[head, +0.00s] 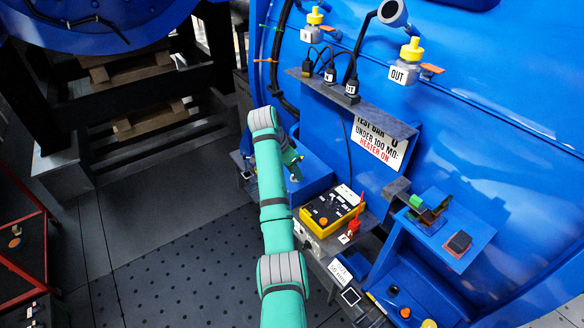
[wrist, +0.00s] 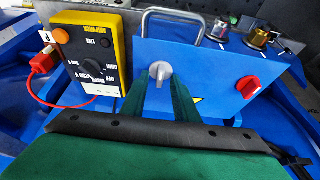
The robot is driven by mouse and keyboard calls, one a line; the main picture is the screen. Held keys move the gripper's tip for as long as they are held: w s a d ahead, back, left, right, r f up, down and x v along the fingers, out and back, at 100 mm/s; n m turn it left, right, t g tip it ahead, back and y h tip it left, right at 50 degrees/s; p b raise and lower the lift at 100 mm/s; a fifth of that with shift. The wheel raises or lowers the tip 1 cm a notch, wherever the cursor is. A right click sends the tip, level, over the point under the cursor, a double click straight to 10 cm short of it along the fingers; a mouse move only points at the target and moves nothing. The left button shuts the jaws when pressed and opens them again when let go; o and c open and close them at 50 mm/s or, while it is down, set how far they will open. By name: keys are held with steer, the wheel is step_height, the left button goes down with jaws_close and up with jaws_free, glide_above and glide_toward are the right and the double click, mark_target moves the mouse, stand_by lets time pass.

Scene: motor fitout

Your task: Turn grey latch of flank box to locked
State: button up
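The flank box is a blue box with a metal handle on top; its face (wrist: 215,75) fills the middle of the wrist view. The grey latch (wrist: 159,70) is a small round knob with a narrow grip that stands roughly upright, on the left part of that face. My gripper (wrist: 164,84) is open, its two green fingers reaching toward the face with one on each side of the latch. I cannot tell whether either finger touches it. In the head view the blue box (head: 312,176) is partly behind my gripper (head: 296,172), and the latch is hidden.
A red knob (wrist: 246,88) sits on the right of the same face. A yellow and black meter (wrist: 90,58) with a red plug and lead (wrist: 42,64) stands close at left. Metal fittings (wrist: 260,38) stand behind. Blue brackets and the large blue shell (head: 480,130) crowd the right side.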

steer(key=v, duration=1)
steer(key=shift+r, duration=0.35)
